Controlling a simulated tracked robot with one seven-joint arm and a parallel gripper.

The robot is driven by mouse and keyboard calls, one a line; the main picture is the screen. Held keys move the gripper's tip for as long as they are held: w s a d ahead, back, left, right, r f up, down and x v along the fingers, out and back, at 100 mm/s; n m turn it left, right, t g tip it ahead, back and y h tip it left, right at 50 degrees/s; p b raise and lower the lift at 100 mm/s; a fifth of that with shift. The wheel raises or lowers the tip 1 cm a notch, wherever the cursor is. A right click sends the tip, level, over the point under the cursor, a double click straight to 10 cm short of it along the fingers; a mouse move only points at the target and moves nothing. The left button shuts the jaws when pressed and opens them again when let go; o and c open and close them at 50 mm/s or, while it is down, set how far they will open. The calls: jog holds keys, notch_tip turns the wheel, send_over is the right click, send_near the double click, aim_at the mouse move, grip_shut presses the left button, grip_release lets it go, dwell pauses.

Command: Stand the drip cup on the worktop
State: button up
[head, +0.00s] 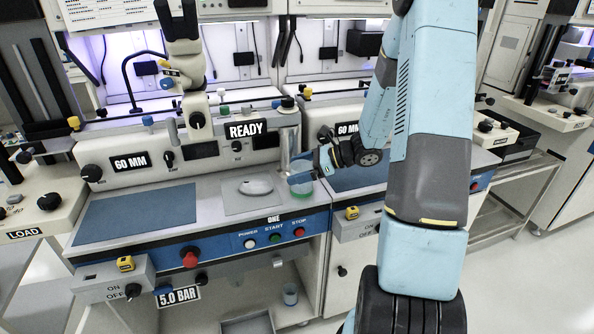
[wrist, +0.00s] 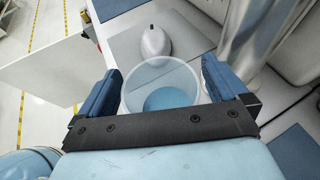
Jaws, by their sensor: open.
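A clear drip cup (head: 301,189) with a greenish base is upright at the right front of the grey worktop (head: 208,195), close to its front edge. In the wrist view the cup (wrist: 160,72) has a round see-through rim, and blue shows through its bottom. My gripper (head: 300,172) is open around the cup, with one blue finger on each side in the wrist view (wrist: 162,85). Small gaps seem to show between fingers and cup. The cup's base appears to rest on the worktop; the contact is partly hard to see.
A shiny oval metal piece (head: 255,187) lies on a plate left of the cup. A metal column (head: 290,140) stands close behind the cup. A blue mat (head: 137,214) covers the left worktop. Buttons line the front panel.

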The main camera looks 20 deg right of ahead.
jog(key=v, duration=1.1)
jog(key=s+a+r+n+g+h, duration=0.4)
jog(key=s+a+r+n+h, duration=0.2)
jog(key=s+a+r+n, duration=0.5)
jog(key=s+d+r+n+t+h, duration=0.1)
jog(key=s+r+n+t+h, duration=0.3)
jog(key=s+n, duration=0.7)
jog(key=shift+s+r+n+t+h, duration=0.3)
jog(key=shift+s+r+h, duration=0.7)
jog(key=shift+r, duration=1.4)
jog(key=shift+w, duration=0.2)
jog(key=shift+c, duration=0.4)
